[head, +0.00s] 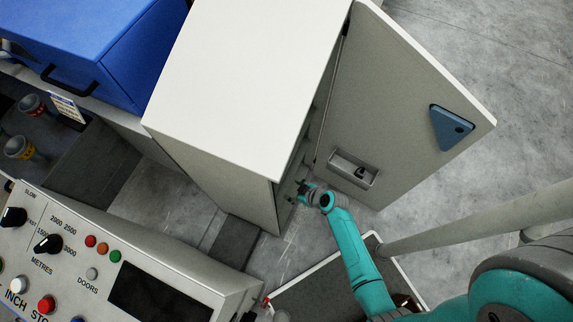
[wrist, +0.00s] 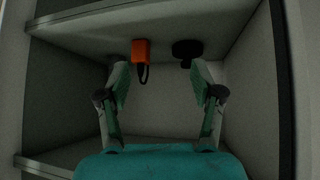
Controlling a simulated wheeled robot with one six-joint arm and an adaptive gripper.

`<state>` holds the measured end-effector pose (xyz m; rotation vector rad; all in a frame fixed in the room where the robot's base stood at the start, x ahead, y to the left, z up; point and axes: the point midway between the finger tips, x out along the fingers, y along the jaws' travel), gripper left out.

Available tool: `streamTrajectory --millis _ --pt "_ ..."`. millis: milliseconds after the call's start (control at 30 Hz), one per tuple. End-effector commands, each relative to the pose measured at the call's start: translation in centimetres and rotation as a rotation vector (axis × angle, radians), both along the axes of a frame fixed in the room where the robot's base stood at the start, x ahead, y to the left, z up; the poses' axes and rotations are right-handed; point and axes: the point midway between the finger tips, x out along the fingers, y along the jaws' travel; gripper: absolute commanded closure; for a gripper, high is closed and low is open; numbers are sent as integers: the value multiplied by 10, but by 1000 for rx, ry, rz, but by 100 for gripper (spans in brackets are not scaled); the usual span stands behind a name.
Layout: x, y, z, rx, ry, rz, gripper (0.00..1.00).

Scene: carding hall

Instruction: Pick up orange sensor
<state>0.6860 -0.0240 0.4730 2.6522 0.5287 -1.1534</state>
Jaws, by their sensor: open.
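The orange sensor (wrist: 140,51) is a small orange block with a dark loop, inside the cabinet on a grey shelf surface (wrist: 85,32), in the wrist view. My gripper (wrist: 158,74) is open and empty. Its left fingertip is near the sensor, just below and left of it in the picture, and the sensor lies beyond the tips, left of the middle between them. I cannot tell whether they touch. In the head view my gripper (head: 302,189) is at the cabinet's opening; the sensor is hidden there.
A black round object (wrist: 187,49) sits right of the sensor, close to the right fingertip. A control panel (head: 85,260) and a blue box (head: 100,45) are at the left.

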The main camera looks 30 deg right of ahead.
Motion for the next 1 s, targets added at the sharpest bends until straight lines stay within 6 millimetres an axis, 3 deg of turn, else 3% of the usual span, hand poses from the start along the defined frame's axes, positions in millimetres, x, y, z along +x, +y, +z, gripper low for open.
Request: streamTrajectory --millis 33,100,333,467,1000 --pt "22 -6 -1 11 -4 28 34" --pt "44 -11 -2 27 -8 76 34" --pt "92 -23 4 67 -37 189 34" --pt "102 -25 7 74 -46 214 34" --pt "109 -22 1 75 -48 220 34"
